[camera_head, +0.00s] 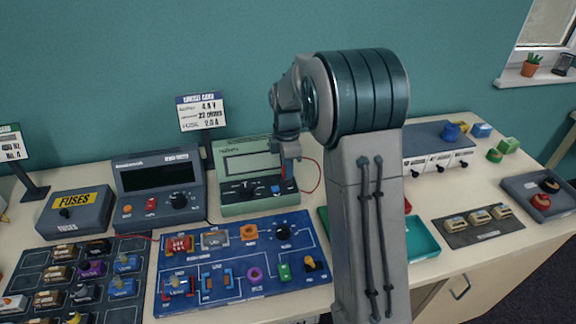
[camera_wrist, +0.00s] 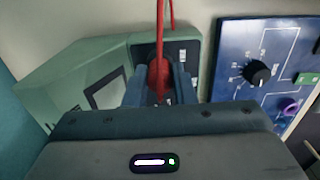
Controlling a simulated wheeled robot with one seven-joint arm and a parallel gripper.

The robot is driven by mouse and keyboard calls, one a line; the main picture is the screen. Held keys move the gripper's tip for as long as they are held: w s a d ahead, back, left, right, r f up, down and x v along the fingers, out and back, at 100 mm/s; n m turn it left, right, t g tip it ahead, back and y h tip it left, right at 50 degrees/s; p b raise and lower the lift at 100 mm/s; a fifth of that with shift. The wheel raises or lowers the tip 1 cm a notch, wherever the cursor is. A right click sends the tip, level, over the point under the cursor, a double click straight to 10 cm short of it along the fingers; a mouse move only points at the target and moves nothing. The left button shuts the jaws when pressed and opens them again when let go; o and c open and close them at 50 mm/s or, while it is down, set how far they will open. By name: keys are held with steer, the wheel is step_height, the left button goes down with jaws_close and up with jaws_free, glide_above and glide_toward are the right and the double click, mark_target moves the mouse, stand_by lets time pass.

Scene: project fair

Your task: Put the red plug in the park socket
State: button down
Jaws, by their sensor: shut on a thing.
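My gripper (camera_head: 286,160) is shut on the red plug (camera_wrist: 158,74), which hangs from a red cable (camera_wrist: 160,20). In the head view the gripper is over the right part of the green meter (camera_head: 240,165), and the plug (camera_head: 292,150) shows as a patch of red at the fingers. In the wrist view the green meter (camera_wrist: 95,65) lies beyond the fingers, with small white labels beside the plug. The plug's tip is hidden, so I cannot tell whether it touches the meter. I cannot make out which socket is the park one.
A blue panel (camera_head: 240,288) with knobs and parts lies in front of the meter. A dark grey meter (camera_head: 160,180) stands to its left, with a sign (camera_head: 200,112) behind. My arm hides part of the table and a teal tray (camera_head: 422,240).

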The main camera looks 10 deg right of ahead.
steer(key=shift+f, duration=0.2)
steer(key=c, duration=0.6)
jaws_free()
steer(key=shift+c, duration=0.2)
steer(key=shift+r, duration=0.15)
steer(key=shift+r+p, duration=2.8)
steer(key=shift+r, duration=1.1)
